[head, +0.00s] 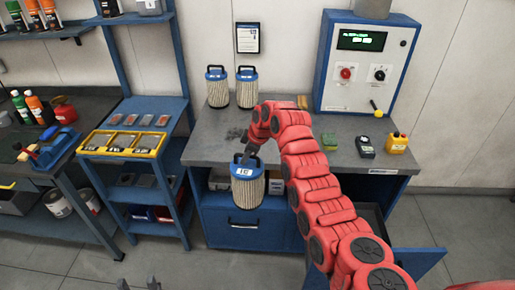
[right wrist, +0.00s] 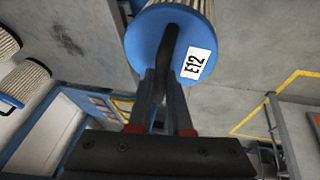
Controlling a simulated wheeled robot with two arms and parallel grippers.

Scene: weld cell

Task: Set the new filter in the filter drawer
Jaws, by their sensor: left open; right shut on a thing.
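My right gripper (head: 250,154) is shut on the black handle of a filter (head: 247,190) with a blue cap and pleated cream body. It hangs upright in front of the bench's front edge. In the right wrist view the fingers (right wrist: 165,100) hold the handle, and the cap (right wrist: 150,45) bears a label reading E12. Two similar filters, one at left (head: 217,88) and one at right (head: 246,88), stand at the back of the bench. A blue drawer (head: 420,262) stands open at lower right, partly behind my arm. My left gripper (head: 138,284) is open and empty at the bottom edge.
A closed blue drawer front (head: 225,235) is below the held filter. A blue rack (head: 160,190) stands left.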

